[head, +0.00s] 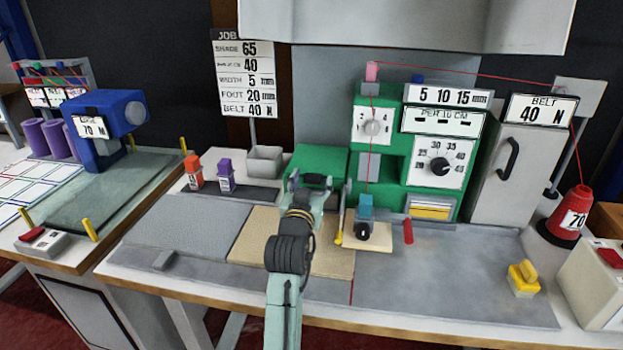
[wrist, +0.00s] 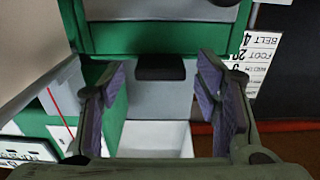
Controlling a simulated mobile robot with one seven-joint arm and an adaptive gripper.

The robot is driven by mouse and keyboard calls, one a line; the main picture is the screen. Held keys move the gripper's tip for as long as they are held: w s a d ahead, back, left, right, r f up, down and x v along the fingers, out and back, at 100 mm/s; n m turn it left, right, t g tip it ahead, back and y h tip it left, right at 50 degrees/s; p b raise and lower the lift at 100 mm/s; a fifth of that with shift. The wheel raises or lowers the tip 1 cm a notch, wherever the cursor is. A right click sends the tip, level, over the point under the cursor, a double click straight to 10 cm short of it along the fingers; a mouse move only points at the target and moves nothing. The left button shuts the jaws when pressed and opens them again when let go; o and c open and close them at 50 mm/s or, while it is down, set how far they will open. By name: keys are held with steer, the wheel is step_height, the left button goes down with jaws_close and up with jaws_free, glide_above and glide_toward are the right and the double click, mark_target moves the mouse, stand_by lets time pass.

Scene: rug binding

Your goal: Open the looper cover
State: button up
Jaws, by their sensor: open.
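My gripper (head: 306,186) is at the green machine housing (head: 322,160) in the head view, its fingers pointing away at the housing's front. In the wrist view my gripper (wrist: 165,95) is open, with a purple-padded finger on each side and nothing held. A small black tab (wrist: 160,67) sits between and just beyond the fingers, at the edge of a green panel (wrist: 160,40). The fingers appear apart from it. I cannot tell for certain which panel is the looper cover. My arm hides part of the housing's front in the head view.
A blue presser part (head: 366,207) and a red lever (head: 408,232) stand right of my gripper. A grey bin (head: 264,160) is to its left, and a tan rug piece (head: 250,245) lies beneath. A grey cabinet (head: 497,175) with a black handle stands right. The front right table is mostly clear.

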steer(key=shift+w, duration=0.15)
steer(key=shift+c, duration=0.3)
jaws_close()
stand_by(0.5)
